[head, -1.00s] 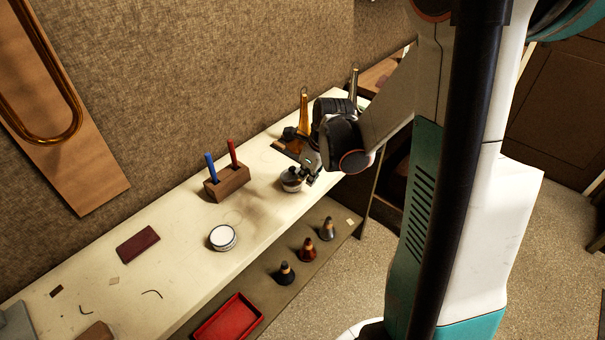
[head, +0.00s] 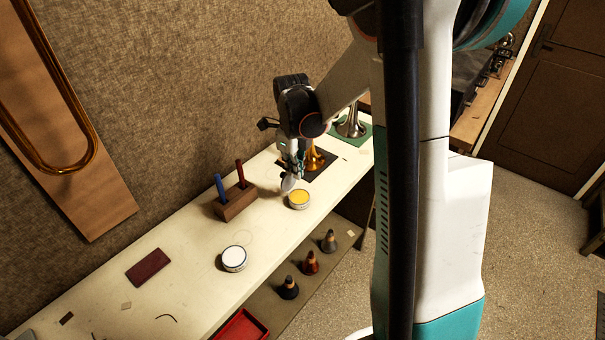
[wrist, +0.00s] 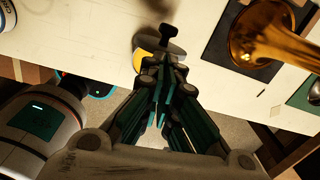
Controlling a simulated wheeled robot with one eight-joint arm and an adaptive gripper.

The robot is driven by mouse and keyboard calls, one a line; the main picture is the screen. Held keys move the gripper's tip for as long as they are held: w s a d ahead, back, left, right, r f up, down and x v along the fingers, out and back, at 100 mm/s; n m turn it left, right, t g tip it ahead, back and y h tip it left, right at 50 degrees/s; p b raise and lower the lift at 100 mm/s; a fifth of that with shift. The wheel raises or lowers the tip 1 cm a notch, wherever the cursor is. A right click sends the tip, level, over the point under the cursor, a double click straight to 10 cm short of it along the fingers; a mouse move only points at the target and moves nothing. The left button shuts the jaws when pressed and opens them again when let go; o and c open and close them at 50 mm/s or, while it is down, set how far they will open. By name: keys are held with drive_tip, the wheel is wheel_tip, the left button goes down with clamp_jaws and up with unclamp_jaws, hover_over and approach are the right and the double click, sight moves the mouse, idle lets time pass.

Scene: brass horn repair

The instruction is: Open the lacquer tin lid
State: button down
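A round tin (head: 299,203) with a yellow inside stands uncovered on the white bench. Its grey lid (head: 289,183) is off it, tilted on edge just above and left of the tin. My gripper (head: 296,165) is above the lid, its fingers drawn together at it. The exact contact is hidden by the fingers.
A wooden block (head: 237,202) with blue and red sticks stands left of the tin. A white-topped tin (head: 234,258) is nearer. A brass horn bell (head: 314,158) on a dark mat and a silver bell (head: 352,126) stand behind. Several mouthpiece-like cones are on the lower shelf.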

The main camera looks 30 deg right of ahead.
sight(284, 173)
drive_tip(key=shift+w+a, duration=0.25)
drive_tip(key=shift+w, duration=0.35)
drive_tip(key=shift+w+a, duration=0.25)
drive_tip(key=shift+w, duration=0.35)
drive_tip(key=shift+w+a+f, duration=0.1)
drive_tip(key=shift+w, duration=0.6)
